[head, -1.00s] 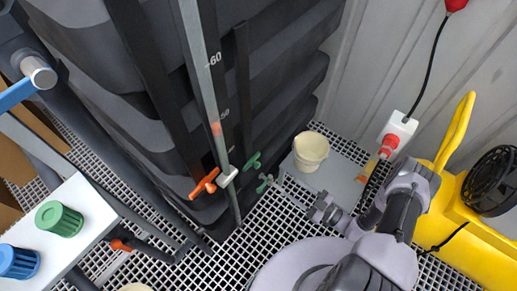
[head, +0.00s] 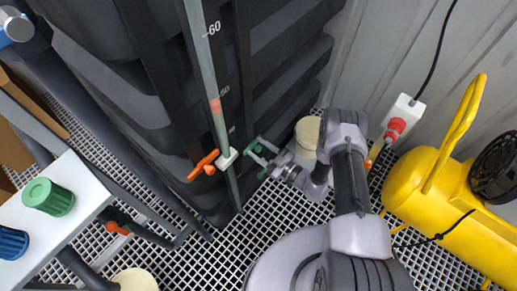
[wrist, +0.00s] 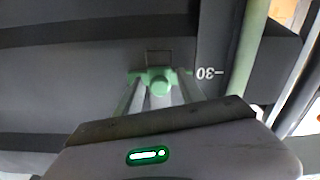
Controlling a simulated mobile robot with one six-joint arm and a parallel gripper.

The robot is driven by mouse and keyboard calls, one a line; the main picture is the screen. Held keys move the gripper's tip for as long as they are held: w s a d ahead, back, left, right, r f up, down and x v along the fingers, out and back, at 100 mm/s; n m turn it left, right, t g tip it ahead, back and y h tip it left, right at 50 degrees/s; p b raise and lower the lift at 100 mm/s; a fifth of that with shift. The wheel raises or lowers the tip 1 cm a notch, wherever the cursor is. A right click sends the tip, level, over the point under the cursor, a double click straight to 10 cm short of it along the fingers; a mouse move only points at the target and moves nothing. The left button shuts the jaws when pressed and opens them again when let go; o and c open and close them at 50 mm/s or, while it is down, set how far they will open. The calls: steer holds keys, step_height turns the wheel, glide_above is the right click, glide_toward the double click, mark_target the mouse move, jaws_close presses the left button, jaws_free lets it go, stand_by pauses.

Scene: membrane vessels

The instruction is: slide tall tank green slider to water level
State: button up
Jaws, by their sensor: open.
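The tall dark tank (head: 275,70) carries a level tube (head: 203,60) with a pale number scale. An orange-red band (head: 215,105) shows in the tube near the 50 mark. A green slider (wrist: 158,82) with a round knob and side wings sits low, beside the 30 mark; its green also shows in the head view (head: 257,146). My gripper (head: 270,157) is at it from the right. In the wrist view its open fingers (wrist: 158,90) reach either side of the knob. Whether they touch it I cannot tell.
An orange handle (head: 203,165) and a white clamp (head: 227,157) sit left of the slider. A cream bucket (head: 306,132) stands behind my arm. A yellow compressor (head: 425,185) is at right. A white panel with green and blue knobs (head: 85,195) is at left.

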mark_target(247, 74)
jaws_close()
step_height(247, 74, up, 34)
steer(key=p, duration=2.1)
steer(key=shift+p, duration=0.4)
jaws_free()
